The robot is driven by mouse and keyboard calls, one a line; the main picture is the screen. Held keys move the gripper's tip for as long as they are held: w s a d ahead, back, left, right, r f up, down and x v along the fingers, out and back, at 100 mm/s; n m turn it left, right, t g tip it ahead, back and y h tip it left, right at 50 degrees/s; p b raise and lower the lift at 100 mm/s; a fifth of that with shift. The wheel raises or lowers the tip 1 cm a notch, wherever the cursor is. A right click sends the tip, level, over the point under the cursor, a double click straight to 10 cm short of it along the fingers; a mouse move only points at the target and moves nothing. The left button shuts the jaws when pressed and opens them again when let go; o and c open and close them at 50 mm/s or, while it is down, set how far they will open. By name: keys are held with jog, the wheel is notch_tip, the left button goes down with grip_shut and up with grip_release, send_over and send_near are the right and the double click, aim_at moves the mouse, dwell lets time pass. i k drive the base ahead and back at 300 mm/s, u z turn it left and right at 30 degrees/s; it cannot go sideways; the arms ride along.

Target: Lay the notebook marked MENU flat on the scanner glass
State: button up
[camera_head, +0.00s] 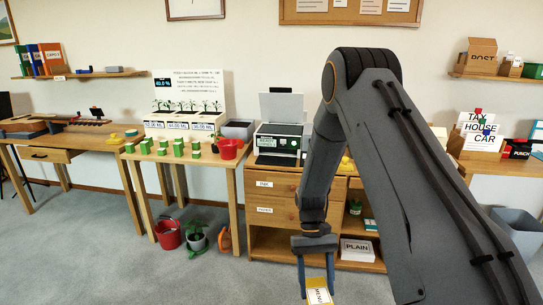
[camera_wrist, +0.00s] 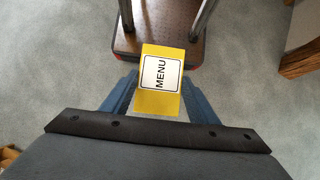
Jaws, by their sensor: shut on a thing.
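The yellow notebook marked MENU (camera_wrist: 161,103) is held between the two blue fingers of my gripper (camera_wrist: 160,98), its white label facing the wrist camera. It also shows at the bottom of the head view (camera_head: 318,291), partly cut off, below my gripper (camera_head: 317,275). My gripper is shut on it, low in front of the wooden cabinet and over the floor. The scanner is most likely the white machine with a raised lid (camera_head: 280,135) on the cabinet top; its glass is hard to make out. The notebook is well apart from it.
The wooden cabinet (camera_head: 284,208) has labelled drawers and shelves with a white PLAIN box (camera_head: 357,250). More pots stand on the floor. A grey bin (camera_head: 516,228) is at right. Carpet in front is open.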

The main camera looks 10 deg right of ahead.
aim_at(280, 131)
jog(key=u, duration=0.75)
jog(key=i, duration=1.95)
jog(key=z, duration=0.85)
